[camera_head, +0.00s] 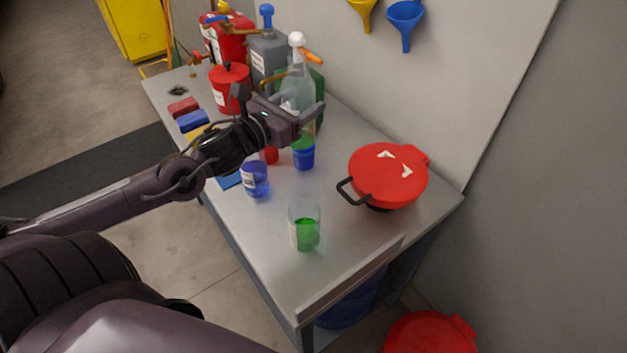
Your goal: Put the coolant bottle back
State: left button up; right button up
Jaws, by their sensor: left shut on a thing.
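The coolant bottle appears to be the clear spray bottle (297,88) with a white and orange head and green liquid low inside. It is upright near the back of the workbench. My left gripper (311,113) is shut around its body, and the fingers and wrist hide part of it. I cannot tell whether its base touches the bench. A clear beaker (305,226) with green liquid stands near the front of the bench. My right gripper is not in view.
A red pan-like container (385,178) stands on the right of the workbench (345,245). A blue-liquid container (255,178) and a blue cup (303,158) stand near my gripper. A grey jug (268,60) and red cans (230,95) crowd the back. Funnels (405,20) hang on the wall.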

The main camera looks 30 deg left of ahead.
pick_arm(q)
notch_tip(320, 180, down, 19)
jog(key=shift+r, duration=0.1)
dwell(0.3)
jog(key=shift+f, duration=0.2)
jog(key=o, duration=1.2)
jog(key=s, duration=0.4)
jog(key=s+a, duration=0.1)
jog(key=s, duration=0.3)
jog(key=s+a, duration=0.1)
jog(key=s, duration=0.2)
jog(key=shift+s+a+r, duration=0.15)
jog(key=shift+s+a, duration=0.05)
jog(key=shift+s, duration=0.2)
